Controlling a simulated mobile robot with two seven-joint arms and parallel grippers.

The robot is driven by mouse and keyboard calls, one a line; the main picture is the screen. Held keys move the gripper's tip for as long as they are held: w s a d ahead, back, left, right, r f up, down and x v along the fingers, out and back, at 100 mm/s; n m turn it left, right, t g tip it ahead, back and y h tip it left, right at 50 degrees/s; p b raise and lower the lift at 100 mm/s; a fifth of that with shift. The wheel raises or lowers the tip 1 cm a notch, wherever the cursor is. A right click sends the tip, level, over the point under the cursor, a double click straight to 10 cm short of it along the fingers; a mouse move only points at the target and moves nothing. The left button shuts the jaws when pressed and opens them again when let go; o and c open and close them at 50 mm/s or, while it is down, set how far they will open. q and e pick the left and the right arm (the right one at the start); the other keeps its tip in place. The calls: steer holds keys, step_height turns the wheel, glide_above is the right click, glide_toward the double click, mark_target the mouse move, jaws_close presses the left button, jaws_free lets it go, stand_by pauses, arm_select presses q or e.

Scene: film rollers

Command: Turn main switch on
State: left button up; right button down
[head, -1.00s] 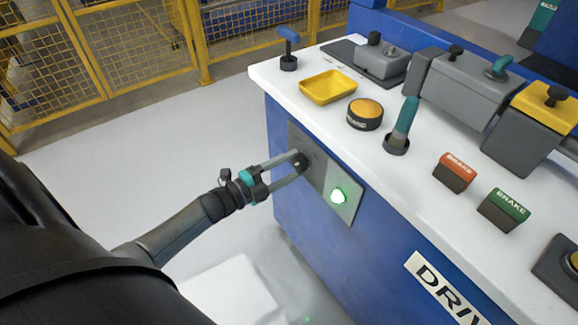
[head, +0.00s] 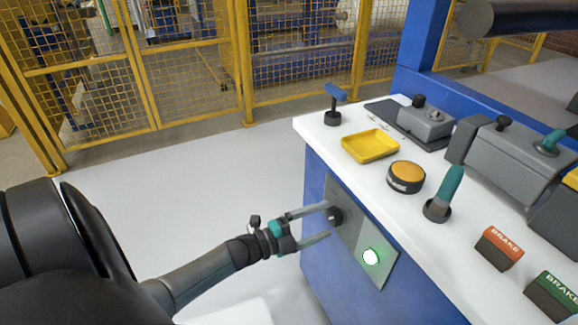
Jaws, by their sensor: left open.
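The main switch (head: 336,216) is a dark round knob on a grey plate (head: 350,238) on the blue side of the console. A green-white lamp (head: 371,257) glows on the same plate, to the right of the knob. My left gripper (head: 327,221) is open, its two fingers pointing at the plate, one above and one below the knob. I cannot tell whether the fingers touch the knob. My right gripper is not in view.
The white console top (head: 335,143) carries a yellow tray (head: 370,145), an orange-topped button (head: 406,176), a teal-handled lever (head: 445,195) and a red brake block (head: 499,248). A yellow mesh fence (head: 190,82) stands behind. The floor (head: 190,195) between is clear.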

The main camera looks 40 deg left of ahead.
arm_select(q)
steer(key=p+v, duration=0.3)
steer(key=v, duration=1.1)
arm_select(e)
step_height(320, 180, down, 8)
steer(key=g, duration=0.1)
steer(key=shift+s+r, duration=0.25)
